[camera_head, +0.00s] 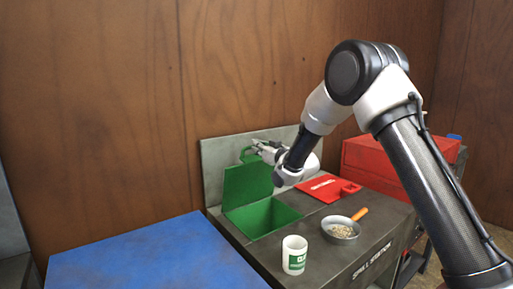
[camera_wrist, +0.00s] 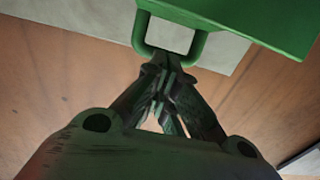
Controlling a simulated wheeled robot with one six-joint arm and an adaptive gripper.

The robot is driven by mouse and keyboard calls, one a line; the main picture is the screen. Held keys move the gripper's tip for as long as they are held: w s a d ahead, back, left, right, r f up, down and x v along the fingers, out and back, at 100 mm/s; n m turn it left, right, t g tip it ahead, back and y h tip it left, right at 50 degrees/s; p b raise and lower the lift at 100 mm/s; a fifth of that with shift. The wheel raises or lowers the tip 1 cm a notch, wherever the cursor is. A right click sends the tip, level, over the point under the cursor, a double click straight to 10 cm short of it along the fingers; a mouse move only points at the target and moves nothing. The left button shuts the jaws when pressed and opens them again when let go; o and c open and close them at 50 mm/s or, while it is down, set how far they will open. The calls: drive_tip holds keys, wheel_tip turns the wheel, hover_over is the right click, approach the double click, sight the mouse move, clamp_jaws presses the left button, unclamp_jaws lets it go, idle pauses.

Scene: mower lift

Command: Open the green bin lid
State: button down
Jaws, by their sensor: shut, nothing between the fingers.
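The green bin (camera_head: 283,214) is set into the top of the grey station. Its green lid (camera_head: 246,186) stands raised, near upright, at the back of the opening, and I can see into the bin. The lid's loop handle (camera_head: 246,152) is at its upper edge. My gripper (camera_head: 258,149) is at the handle, with its fingers shut. In the wrist view the lid (camera_wrist: 250,20) fills the top, and my fingertips (camera_wrist: 163,62) meet the bar of the handle (camera_wrist: 200,46). I cannot tell whether they touch it or reach through the loop.
A red lid (camera_head: 326,187) lies flat right of the bin. A pan of granules (camera_head: 341,230) and a white mug (camera_head: 294,256) stand in front. A blue surface (camera_head: 150,258) is at left, a red box (camera_head: 375,160) at right. A grey panel (camera_head: 213,160) stands behind the lid.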

drive_tip(key=shift+w+a, duration=0.2)
drive_tip(key=shift+w, duration=0.1)
drive_tip(key=shift+g+h, duration=0.4)
drive_tip(key=shift+g, duration=0.2)
drive_tip(key=x, duration=0.2)
drive_tip(key=r+x, duration=0.1)
drive_tip(key=x, duration=0.4)
drive_tip(key=shift+r, duration=0.2)
